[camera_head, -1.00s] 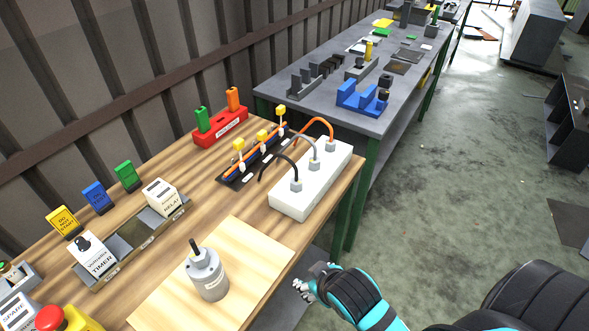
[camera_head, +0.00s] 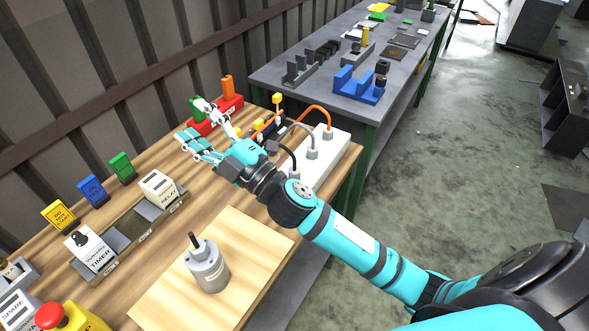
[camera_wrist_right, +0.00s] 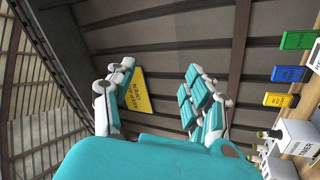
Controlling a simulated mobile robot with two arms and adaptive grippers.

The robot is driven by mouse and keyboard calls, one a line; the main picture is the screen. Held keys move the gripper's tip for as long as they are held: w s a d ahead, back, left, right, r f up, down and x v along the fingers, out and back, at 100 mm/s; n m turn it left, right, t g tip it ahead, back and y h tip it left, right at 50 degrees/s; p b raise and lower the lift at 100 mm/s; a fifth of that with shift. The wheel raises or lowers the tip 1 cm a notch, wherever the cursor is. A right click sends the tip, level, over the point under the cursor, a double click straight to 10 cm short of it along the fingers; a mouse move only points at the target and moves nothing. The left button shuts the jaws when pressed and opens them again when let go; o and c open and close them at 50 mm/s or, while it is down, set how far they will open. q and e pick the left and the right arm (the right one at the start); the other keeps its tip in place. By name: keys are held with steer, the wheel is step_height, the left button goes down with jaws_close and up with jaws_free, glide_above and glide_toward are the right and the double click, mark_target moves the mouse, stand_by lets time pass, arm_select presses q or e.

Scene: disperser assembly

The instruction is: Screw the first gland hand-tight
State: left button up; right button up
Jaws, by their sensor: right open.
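The white box (camera_head: 325,160) stands near the right edge of the wooden table. Grey glands sit on its top: one with the black cable (camera_head: 295,172), one with the grey cable (camera_head: 312,153) and one with the orange cable (camera_head: 328,134). My right gripper (camera_head: 190,121) is open and empty, beyond and left of the box, in front of the red holder in the picture. Its spread fingers also show in the right wrist view (camera_wrist_right: 156,78). My right arm hides the near part of the box and much of the cable rack (camera_head: 272,127). My left gripper is out of view.
A grey cylinder with a black shaft (camera_head: 208,266) stands on a light board (camera_head: 165,302). The rail with timer and relay blocks (camera_head: 155,217) lies left of it. The red holder (camera_head: 222,112) is at the back. A yellow sign (camera_wrist_right: 133,95) shows on the wall.

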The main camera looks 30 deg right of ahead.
steer(key=s+a+r+n+g+y, duration=0.25)
steer(key=a+n+g+y, duration=0.45)
steer(key=n, duration=0.4)
steer(key=n+g+h, duration=1.3)
steer(key=h, duration=0.5)
glide_above(295, 170)
step_height(295, 170, down, 8)
steer(key=f+p, duration=0.1)
steer(key=f, duration=0.4)
steer(key=f+p, duration=0.2)
steer(key=f, duration=0.4)
steer(key=f+p, duration=0.1)
steer(key=f, duration=0.5)
steer(key=shift+w+f, duration=0.25)
jaws_close()
